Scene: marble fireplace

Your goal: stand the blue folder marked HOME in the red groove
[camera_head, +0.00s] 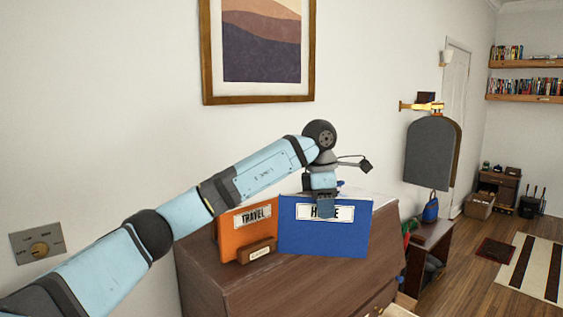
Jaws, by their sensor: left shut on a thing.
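The blue folder (345,241) stands upright over the top of the brown wooden cabinet. Its white label reads HOME, with the middle letters covered by my gripper. My left gripper (322,208) comes down from above and is shut on the folder's upper edge. Whether the blue folder's lower edge touches the cabinet top is not clear. My right gripper is not in view.
A small wooden block (257,252) with a white label sits in front of the orange folder. The cabinet (225,287) has bare top in front of the folders. A lower side table (436,232) with objects stands to the right. A framed picture (207,60) hangs above.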

